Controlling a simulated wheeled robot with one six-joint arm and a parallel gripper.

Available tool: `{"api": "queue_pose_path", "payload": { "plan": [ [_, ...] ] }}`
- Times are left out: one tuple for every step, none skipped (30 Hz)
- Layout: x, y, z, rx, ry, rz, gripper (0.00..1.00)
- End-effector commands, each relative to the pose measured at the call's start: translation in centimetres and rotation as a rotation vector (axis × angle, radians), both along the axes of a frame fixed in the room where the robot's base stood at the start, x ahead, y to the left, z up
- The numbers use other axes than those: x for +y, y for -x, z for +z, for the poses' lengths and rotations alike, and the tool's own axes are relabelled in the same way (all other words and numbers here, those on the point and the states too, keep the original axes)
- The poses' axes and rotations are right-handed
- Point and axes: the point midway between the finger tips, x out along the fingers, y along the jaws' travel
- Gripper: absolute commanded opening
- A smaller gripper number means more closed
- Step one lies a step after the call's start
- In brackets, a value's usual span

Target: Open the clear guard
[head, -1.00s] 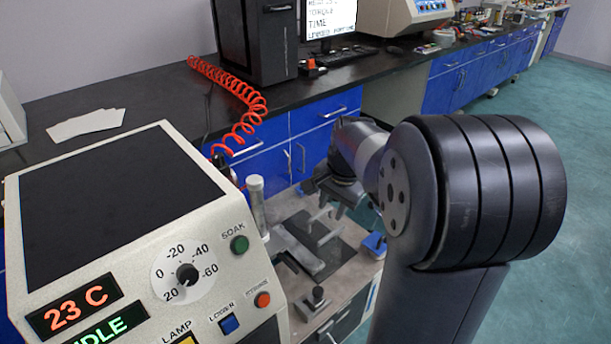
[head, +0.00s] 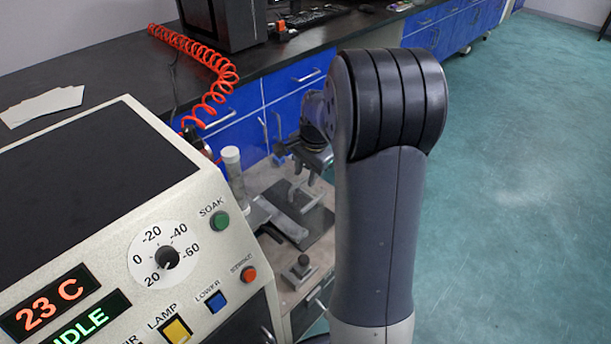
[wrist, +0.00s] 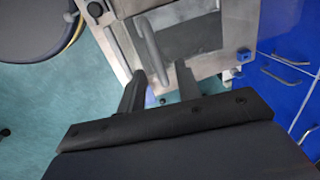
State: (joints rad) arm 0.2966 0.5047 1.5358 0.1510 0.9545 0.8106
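I cannot pick out the clear guard with certainty in either view. My gripper (head: 300,160) is above the small bench right of the machine, partly hidden by my arm. In the wrist view my gripper (wrist: 160,80) has its two fingers apart, with nothing seen between them. A grey bar-shaped handle (wrist: 150,45) stands just beyond the fingertips, over a dark plate (wrist: 190,38). I cannot tell whether the fingers touch it.
The small bench (head: 265,178) carries a dark mat and metal fittings, including a black-knobbed post (head: 301,266). A pale upright cylinder (head: 232,162) stands beside the machine. Blue cabinets (head: 290,95) and a red coiled hose (head: 215,70) are behind. Open floor (head: 520,190) lies right.

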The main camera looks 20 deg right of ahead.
Motion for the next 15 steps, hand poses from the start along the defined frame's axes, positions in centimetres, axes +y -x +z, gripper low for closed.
{"api": "queue_pose_path", "payload": {
  "plan": [
    [0.04,-0.05,-0.37,0.000,-0.001,0.000,0.33],
    [0.04,-0.08,-0.46,0.000,0.000,0.000,0.33],
    [0.04,-0.11,-0.55,-0.001,0.001,0.000,0.33],
    [0.05,-0.12,-0.57,-0.001,0.001,0.000,0.33],
    [0.05,-0.13,-0.59,-0.001,0.001,0.000,0.33],
    [0.06,-0.14,-0.59,-0.001,0.001,0.000,0.33],
    [0.06,-0.13,-0.58,-0.001,0.001,0.000,0.33],
    [0.05,-0.13,-0.57,-0.001,0.001,0.000,0.33],
    [0.05,-0.13,-0.57,-0.001,0.001,0.000,0.33],
    [0.05,-0.13,-0.56,-0.001,0.001,0.000,0.33],
    [0.05,-0.13,-0.56,-0.001,0.001,0.000,0.33],
    [0.05,-0.12,-0.57,-0.001,0.001,0.000,0.29],
    [0.05,-0.12,-0.57,-0.001,0.001,0.000,0.27],
    [0.05,-0.12,-0.57,-0.001,0.001,0.000,0.24],
    [0.05,-0.12,-0.57,-0.001,0.001,0.000,0.21]
  ]
}}
